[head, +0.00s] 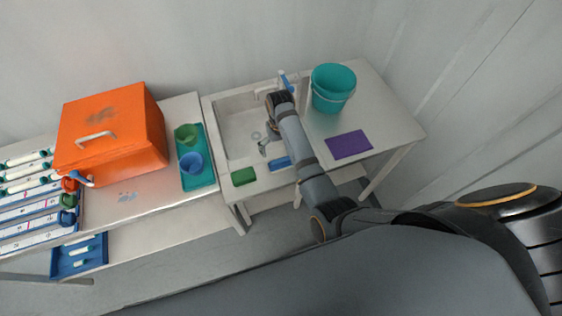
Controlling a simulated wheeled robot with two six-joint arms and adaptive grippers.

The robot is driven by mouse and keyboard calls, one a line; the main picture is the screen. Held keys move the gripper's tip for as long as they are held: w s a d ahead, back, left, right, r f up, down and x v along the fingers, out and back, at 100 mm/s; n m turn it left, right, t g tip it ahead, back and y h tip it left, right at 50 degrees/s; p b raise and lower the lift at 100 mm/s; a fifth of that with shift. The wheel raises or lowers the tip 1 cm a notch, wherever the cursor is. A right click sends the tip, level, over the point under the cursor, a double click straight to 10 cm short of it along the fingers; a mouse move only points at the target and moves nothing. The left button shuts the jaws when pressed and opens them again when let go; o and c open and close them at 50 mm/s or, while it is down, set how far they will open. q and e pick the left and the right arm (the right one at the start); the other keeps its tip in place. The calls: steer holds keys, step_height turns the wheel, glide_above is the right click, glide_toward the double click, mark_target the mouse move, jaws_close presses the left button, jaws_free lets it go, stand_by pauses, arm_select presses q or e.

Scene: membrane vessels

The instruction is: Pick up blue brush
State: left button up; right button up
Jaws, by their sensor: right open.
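A small blue block-shaped item (279,163), which may be the blue brush, lies on the sink's front rim. Its right end is close to my right forearm in the picture, and its bristles cannot be made out. A thin upright blue item (285,81) also shows behind the sink, near the tap. My right gripper (263,147) is open over the sink basin, just behind and left of the blue block, and looks empty. My left gripper is out of view.
A green block (243,176) lies left on the sink's front rim. A teal bucket (333,82) and purple cloth (349,144) are on the right counter. A teal tray (205,178) with green and blue cups and an orange box (113,130) stand left.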

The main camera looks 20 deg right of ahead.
mark_target(281, 160)
step_height(281, 160, down, 4)
steer(key=shift+s+d+f, duration=0.15)
steer(key=shift+f, duration=0.85)
step_height(281, 160, down, 5)
steer(key=b, duration=0.4)
steer(key=shift+r, duration=0.3)
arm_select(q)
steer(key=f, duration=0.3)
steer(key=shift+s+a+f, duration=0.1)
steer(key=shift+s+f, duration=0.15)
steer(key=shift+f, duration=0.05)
arm_select(e)
steer(key=c, duration=0.8)
steer(key=shift+r, duration=0.1)
